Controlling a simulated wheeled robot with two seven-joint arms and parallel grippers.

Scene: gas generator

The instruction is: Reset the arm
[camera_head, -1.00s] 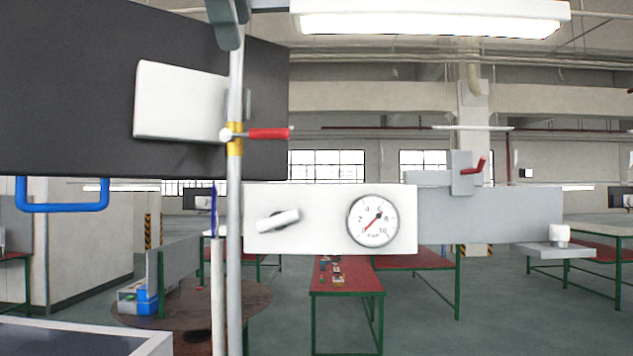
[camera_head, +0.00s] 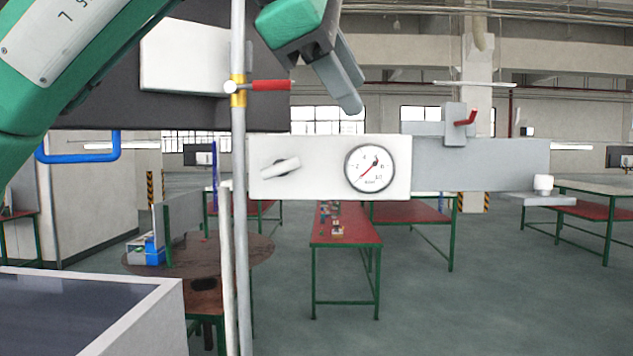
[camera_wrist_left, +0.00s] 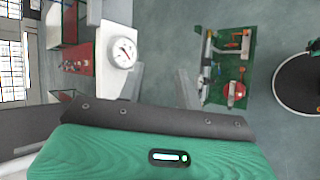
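My left arm comes in from the upper left in the head view, and its left gripper (camera_head: 349,82) points down above the white panel (camera_head: 327,150). The left gripper is empty. In the left wrist view its two grey fingers (camera_wrist_left: 159,87) stand apart, with bare floor between them. The panel carries a round gauge (camera_head: 370,168), its needle pointing lower left to upper right, and a white knob (camera_head: 280,167). The gauge also shows in the left wrist view (camera_wrist_left: 122,53). My right gripper is in neither view.
A grey pipe (camera_head: 240,220) with a red-handled valve (camera_head: 270,86) stands left of the panel. A grey box (camera_head: 480,165) adjoins the panel on the right. A red table (camera_head: 345,232) stands behind. The floor at lower right is clear.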

